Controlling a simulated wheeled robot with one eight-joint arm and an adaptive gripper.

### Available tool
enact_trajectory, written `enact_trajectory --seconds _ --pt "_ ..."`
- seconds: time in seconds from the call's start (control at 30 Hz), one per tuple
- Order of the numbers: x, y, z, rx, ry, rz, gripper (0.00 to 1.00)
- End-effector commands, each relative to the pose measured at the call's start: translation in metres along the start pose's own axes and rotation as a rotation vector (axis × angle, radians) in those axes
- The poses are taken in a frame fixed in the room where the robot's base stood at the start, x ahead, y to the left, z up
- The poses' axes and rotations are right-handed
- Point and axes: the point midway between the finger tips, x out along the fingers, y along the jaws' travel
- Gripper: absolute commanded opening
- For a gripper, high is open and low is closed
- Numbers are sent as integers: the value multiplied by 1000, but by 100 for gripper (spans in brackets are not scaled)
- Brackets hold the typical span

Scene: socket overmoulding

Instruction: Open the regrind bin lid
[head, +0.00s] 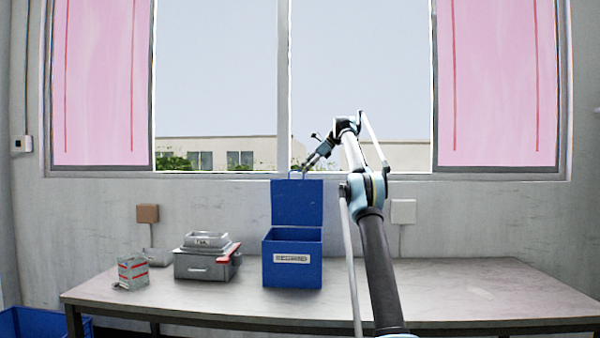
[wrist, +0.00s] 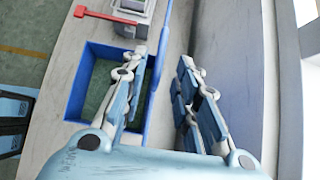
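The blue regrind bin (head: 291,272) stands on the table with a white label on its front. Its lid (head: 297,203) is raised upright at the back, with a small handle (head: 295,173) on its top edge. The wrist view looks down into the open bin (wrist: 75,92), and the lid (wrist: 158,65) shows there nearly edge-on. My gripper (head: 305,166) is at the lid's top edge, by the handle. In the wrist view my gripper's fingers (wrist: 162,75) are spread apart, one on each side of the lid. I cannot tell whether either finger touches it.
A grey mould-like unit (head: 203,264) and a small grey box with red marks (head: 132,271) stand left of the bin on the table (head: 440,285). The wall and window are close behind the lid. The table's right side is clear. Another blue container (head: 30,322) is at lower left.

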Motion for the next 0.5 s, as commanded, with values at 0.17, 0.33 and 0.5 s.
enact_trajectory --seconds 0.17,0.33,0.5 --pt "-24 0 -25 3 0 -3 28" --pt "-46 1 -46 1 0 -2 28" --pt "-60 1 -61 1 0 -1 28"
